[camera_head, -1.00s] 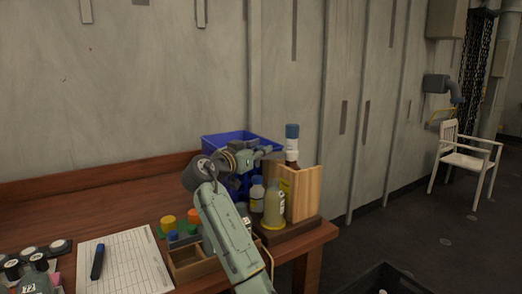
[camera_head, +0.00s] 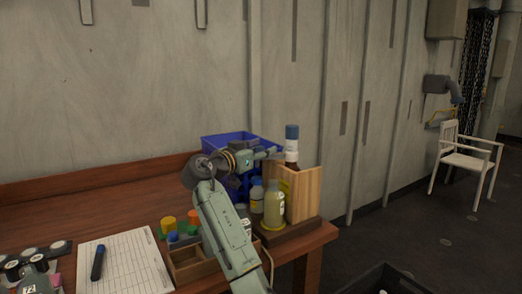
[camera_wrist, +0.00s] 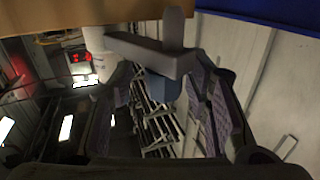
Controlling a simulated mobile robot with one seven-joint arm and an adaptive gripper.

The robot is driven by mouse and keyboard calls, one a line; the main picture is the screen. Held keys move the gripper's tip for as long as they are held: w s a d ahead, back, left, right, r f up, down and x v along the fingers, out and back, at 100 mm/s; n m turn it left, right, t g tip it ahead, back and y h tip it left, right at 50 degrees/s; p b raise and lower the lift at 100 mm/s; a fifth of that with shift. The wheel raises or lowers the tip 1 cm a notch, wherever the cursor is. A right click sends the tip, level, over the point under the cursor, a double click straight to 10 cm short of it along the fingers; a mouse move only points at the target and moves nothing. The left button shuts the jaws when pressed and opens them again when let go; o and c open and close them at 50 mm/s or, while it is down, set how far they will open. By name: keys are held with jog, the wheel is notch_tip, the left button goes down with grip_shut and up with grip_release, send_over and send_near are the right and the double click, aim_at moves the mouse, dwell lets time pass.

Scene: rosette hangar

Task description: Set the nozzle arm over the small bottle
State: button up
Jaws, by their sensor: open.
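My gripper (camera_head: 271,154) is open beside the wooden holder, just left of a bottle with a blue cap (camera_head: 292,146) that rises above it. In the wrist view, a grey bar with an upright knob, seemingly the nozzle arm (camera_wrist: 150,50), crosses in front of my spread fingers (camera_wrist: 172,98). A blue piece (camera_wrist: 160,88) shows under the bar, between the fingers; I cannot tell whether anything touches. A yellowish bottle (camera_head: 274,209) and a smaller blue-capped bottle (camera_head: 257,196) stand below my gripper. Which one is the small bottle is unclear.
A wooden holder (camera_head: 303,195) stands at the table's right corner. A blue bin (camera_head: 222,145) is behind my arm. A compartment tray (camera_head: 185,262), coloured caps (camera_head: 168,223) and a paper sheet with a pen (camera_head: 128,262) lie to the left. The back left tabletop is clear.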

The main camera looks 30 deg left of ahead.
jog(key=shift+a, duration=0.1)
jog(key=shift+s+a, duration=0.1)
jog(key=shift+s, duration=0.15)
jog(key=s+a, duration=0.2)
jog(key=s, duration=0.9)
jog(key=shift+s, duration=0.2)
